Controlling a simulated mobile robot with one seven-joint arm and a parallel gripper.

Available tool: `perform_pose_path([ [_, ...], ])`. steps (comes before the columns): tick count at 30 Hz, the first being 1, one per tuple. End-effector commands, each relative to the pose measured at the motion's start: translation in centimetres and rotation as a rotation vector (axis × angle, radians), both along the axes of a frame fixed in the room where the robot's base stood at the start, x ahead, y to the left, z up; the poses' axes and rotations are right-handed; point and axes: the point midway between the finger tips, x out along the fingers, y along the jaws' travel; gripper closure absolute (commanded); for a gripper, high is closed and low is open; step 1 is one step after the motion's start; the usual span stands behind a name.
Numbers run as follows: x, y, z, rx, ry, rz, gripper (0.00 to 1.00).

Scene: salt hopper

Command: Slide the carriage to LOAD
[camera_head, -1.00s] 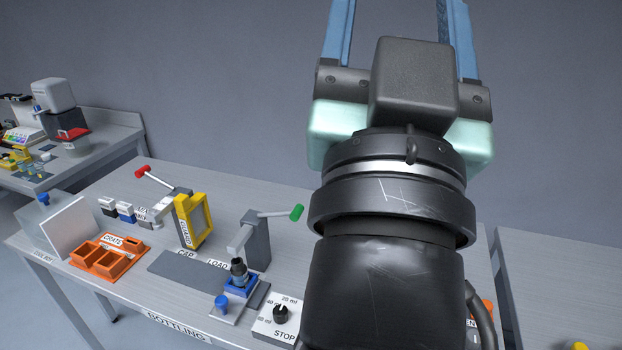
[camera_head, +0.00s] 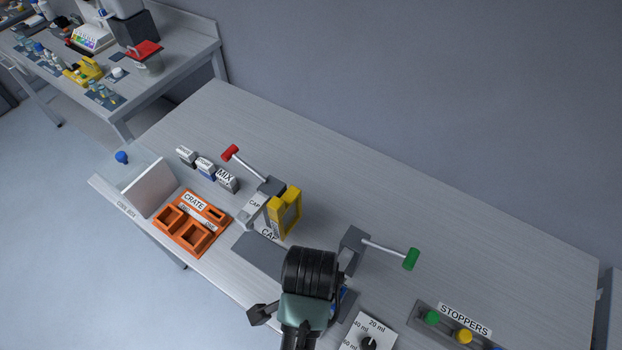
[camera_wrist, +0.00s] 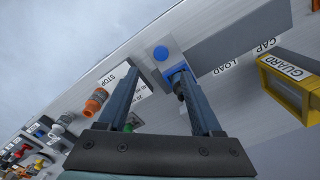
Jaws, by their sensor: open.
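The carriage shows in the wrist view as a pale plate with a round blue knob (camera_wrist: 161,53) and a blue holder (camera_wrist: 179,70) with a dark bottle. It is at the dial end of the grey track (camera_wrist: 238,32), to the left of the LOAD label (camera_wrist: 229,62). My gripper (camera_wrist: 158,76) is open. Its two blue fingers point toward the carriage, the right one overlapping the holder in the picture. I cannot tell whether they touch. In the head view my wrist hides most of the carriage; a bit of blue shows beside it.
The green-handled lever (camera_head: 411,259) stands behind my wrist, and the dial block (camera_head: 368,342) is to its right. The yellow guard (camera_head: 286,213), the red-handled lever (camera_head: 230,153) and the orange crate (camera_head: 191,222) are further left. The stopper tray (camera_head: 440,325) is right.

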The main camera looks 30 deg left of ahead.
Motion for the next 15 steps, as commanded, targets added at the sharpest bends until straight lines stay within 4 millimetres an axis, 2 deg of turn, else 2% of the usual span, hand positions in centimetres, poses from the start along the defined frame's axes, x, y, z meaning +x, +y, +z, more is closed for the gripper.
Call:
perform_pose_path([
  [3,-0.2,-0.1,-2.6,-0.002,0.006,0.001,0.33],
  [9,0.0,0.0,-6.5,0.000,0.001,0.002,0.33],
  [15,0.1,0.0,-9.0,0.001,-0.002,0.002,0.33],
])
